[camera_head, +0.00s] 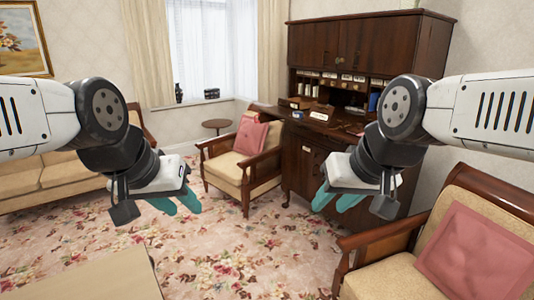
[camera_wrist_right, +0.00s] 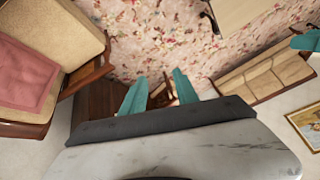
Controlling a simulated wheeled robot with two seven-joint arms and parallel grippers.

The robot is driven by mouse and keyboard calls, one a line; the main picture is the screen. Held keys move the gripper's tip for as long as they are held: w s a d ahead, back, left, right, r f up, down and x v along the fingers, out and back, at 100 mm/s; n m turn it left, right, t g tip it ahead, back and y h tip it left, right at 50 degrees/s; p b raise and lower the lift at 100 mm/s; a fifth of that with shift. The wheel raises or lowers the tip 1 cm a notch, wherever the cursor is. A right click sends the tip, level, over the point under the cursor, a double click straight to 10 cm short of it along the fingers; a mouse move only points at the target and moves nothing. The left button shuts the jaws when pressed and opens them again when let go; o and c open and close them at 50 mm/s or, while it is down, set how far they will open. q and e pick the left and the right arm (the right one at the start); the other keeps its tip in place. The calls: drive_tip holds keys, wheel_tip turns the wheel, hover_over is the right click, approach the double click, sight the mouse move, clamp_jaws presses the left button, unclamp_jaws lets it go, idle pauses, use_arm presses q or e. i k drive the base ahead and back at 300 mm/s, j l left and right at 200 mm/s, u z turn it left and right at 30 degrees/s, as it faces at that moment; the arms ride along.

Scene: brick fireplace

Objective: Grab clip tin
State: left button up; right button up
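I cannot pick out a clip tin for certain in either view. Several small items lie on the dark wooden writing desk (camera_head: 301,182), too small to tell apart, among them a brown box (camera_head: 301,102) and pale papers (camera_head: 320,115). My left gripper (camera_head: 182,206) hangs in the air left of the desk, its teal fingers apart and empty. My right gripper (camera_head: 333,205) is in the air in front of the desk. In the right wrist view my right gripper (camera_wrist_right: 160,78) has its fingers apart with nothing held between them.
An armchair with a pink cushion (camera_head: 251,137) stands left of the desk. Another armchair (camera_head: 385,280) is at lower right. A sofa (camera_head: 60,178) is at the left, and a pale table (camera_head: 95,277) at lower left. Flowered carpet (camera_head: 250,245) lies open between them.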

sight(296, 115)
drive_tip(key=i+z, duration=0.1)
drive_tip(key=i, duration=0.4)
drive_tip(key=i+j+z, duration=0.1)
drive_tip(key=i, duration=0.4)
drive_tip(key=i+j+z, duration=0.15)
drive_tip(key=i, duration=0.35)
drive_tip(key=i+j+z, duration=0.1)
drive_tip(key=i+j, duration=0.15)
drive_tip(key=i, duration=0.2)
drive_tip(key=i+j+z, duration=0.1)
drive_tip(key=i, duration=0.4)
drive_tip(key=i+j, duration=0.2)
drive_tip(key=j, duration=0.2)
drive_tip(key=i+j+z, duration=0.15)
drive_tip(key=i+j, duration=0.25)
drive_tip(key=j, duration=0.4)
drive_tip(key=i+l+z, duration=0.05)
